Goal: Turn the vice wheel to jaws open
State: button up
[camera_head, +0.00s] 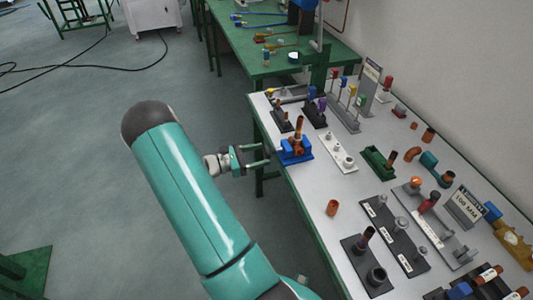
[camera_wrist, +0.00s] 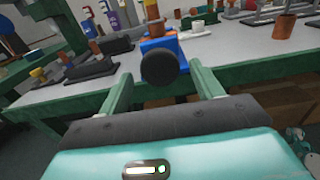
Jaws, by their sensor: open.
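The small blue vice (camera_head: 295,150) stands at the near left edge of the white-topped workbench, with a copper-coloured pipe (camera_head: 299,127) upright in it. In the wrist view the dark round vice wheel (camera_wrist: 161,68) faces me in front of the blue vice body (camera_wrist: 160,42). My gripper (camera_head: 268,156) is at the bench edge, pointing at the vice from the left. In the wrist view my gripper (camera_wrist: 162,80) is open, with one green finger on each side of the wheel. I cannot tell whether the fingers touch it. The vice jaws are too small to judge.
The white bench (camera_head: 310,185) holds several fittings and stands. A loose copper piece (camera_head: 332,208) lies near its front edge. A white block with fittings (camera_head: 338,152) is right of the vice. A green bench (camera_head: 262,60) stands behind. The floor to the left is mostly clear.

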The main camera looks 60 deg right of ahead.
aim_at(265, 154)
jog(key=shift+x, duration=1.55)
jog(key=c, duration=1)
jog(key=shift+o, duration=0.2)
jog(key=shift+n, duration=0.3)
jog(key=n, duration=0.6)
jog(key=shift+a, duration=0.1)
jog(key=n, duration=0.6)
jog(key=shift+n, duration=0.4)
jog(key=shift+s, duration=0.1)
